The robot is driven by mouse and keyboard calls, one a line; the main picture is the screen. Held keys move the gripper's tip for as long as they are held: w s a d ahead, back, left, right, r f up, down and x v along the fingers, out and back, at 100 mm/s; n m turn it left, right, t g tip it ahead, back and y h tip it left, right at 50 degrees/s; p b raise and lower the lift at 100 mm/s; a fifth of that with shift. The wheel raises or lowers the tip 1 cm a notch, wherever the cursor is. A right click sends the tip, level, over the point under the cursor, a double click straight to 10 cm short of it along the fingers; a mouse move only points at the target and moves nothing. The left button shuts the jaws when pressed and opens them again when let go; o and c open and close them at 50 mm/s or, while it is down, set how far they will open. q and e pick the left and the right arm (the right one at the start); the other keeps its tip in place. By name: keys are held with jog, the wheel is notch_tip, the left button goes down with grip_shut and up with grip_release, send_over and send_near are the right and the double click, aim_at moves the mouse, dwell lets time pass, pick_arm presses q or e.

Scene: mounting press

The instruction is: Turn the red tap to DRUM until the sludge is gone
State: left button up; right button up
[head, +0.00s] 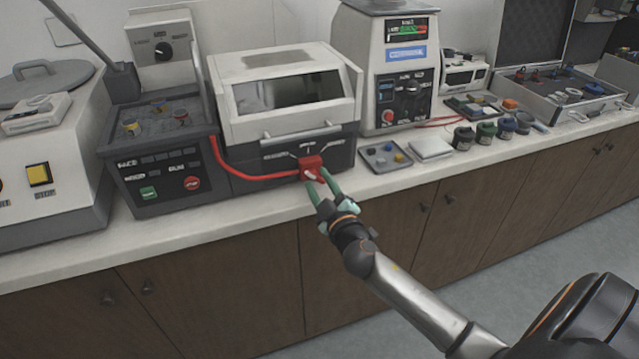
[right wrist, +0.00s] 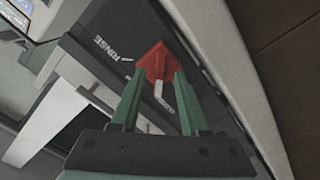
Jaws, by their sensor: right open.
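The red tap (head: 311,166) sits on the dark front panel of a press with a windowed white hood (head: 280,62). A red hose (head: 255,175) runs from it to the left. My right gripper (head: 320,188) is at the tap, its green fingers open and on either side of it. In the right wrist view the tap (right wrist: 155,62) lies between and just beyond the fingertips (right wrist: 155,85), with a pale lever (right wrist: 163,97) pointing back between them. The word RINSE (right wrist: 112,48) reads on the panel there. I cannot tell whether the fingers touch the tap. My left gripper is not in view.
A dark unit with a green button (head: 149,193) and a red button (head: 192,183) stands left of the press. A small tray (head: 385,158), a white block (head: 430,148) and several jars (head: 486,133) lie to the right. The counter's front edge (head: 240,211) runs below the tap.

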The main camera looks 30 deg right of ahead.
grip_shut()
